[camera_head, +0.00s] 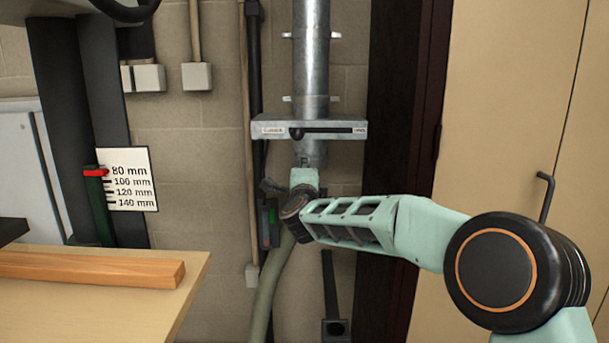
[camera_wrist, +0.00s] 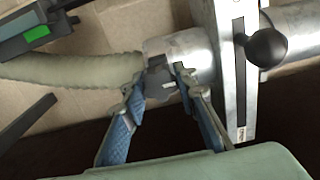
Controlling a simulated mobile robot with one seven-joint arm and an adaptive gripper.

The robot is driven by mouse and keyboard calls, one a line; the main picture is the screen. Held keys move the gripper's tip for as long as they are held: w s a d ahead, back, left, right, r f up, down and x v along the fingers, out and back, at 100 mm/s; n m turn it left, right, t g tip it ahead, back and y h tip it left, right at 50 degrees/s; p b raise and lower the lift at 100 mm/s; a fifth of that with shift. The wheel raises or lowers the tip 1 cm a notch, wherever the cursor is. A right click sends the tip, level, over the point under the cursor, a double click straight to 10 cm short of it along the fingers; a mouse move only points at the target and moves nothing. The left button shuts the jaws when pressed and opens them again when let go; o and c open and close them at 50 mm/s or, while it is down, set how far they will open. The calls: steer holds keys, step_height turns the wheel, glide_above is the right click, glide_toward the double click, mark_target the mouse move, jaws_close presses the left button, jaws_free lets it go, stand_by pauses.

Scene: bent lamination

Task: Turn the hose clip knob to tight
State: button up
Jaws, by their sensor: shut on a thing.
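The hose clip knob (camera_wrist: 160,79) is a small dark grey piece at the collar where the ribbed hose (camera_wrist: 75,70) meets the metal pipe (camera_wrist: 183,52). In the wrist view my gripper (camera_wrist: 158,76) has its two blue-padded fingers on either side of the knob, shut on it. The fingers partly cover the knob, so I cannot read its setting. In the head view my gripper (camera_head: 304,166) is at the pipe's lower end, and my arm hides the clip. The hose (camera_head: 268,290) hangs down below.
A slide gate (camera_head: 345,124) with a black ball knob (camera_head: 297,133) crosses the pipe just above; the ball also shows in the wrist view (camera_wrist: 266,47). A workbench (camera_head: 90,310) with a wooden strip (camera_head: 90,269) is at left. A tan door (camera_head: 510,110) stands at right.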

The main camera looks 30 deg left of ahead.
steer(key=o, duration=1.2)
steer(key=v, duration=1.2)
